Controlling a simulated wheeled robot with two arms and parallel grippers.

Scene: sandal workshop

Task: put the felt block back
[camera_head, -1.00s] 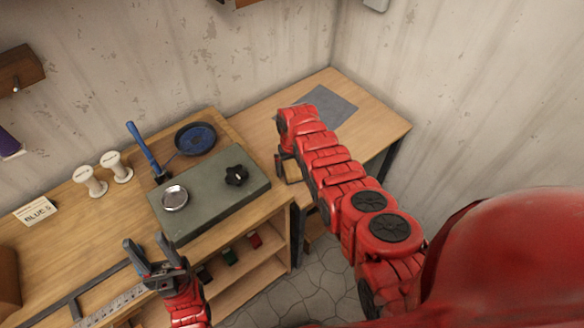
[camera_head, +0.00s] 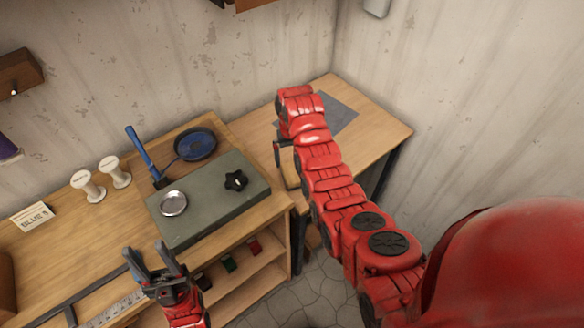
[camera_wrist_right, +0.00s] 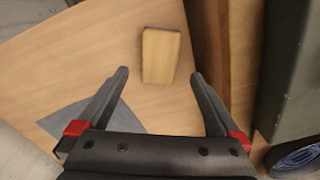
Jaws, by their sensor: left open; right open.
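A small pale wooden block (camera_wrist_right: 161,55) lies on the right-hand table; I take it as the felt block, though no felt shows. In the head view the block (camera_head: 291,181) is mostly hidden by my right arm. My right gripper (camera_wrist_right: 159,77) is open and empty above the table, with the block showing between and beyond its fingertips. In the head view the right gripper (camera_head: 279,156) is partly hidden behind its arm. My left gripper (camera_head: 154,252) is open and empty by the front edge of the left bench.
A grey-green slab (camera_head: 210,205) bears a round metal dish (camera_head: 173,203) and a black star knob (camera_head: 236,181). A blue pan (camera_head: 195,144), a blue-handled tool (camera_head: 143,150) and white spools (camera_head: 115,171) stand behind. A grey mat (camera_head: 340,112) lies on the right-hand table. Small coloured blocks (camera_head: 229,263) sit on the shelf below.

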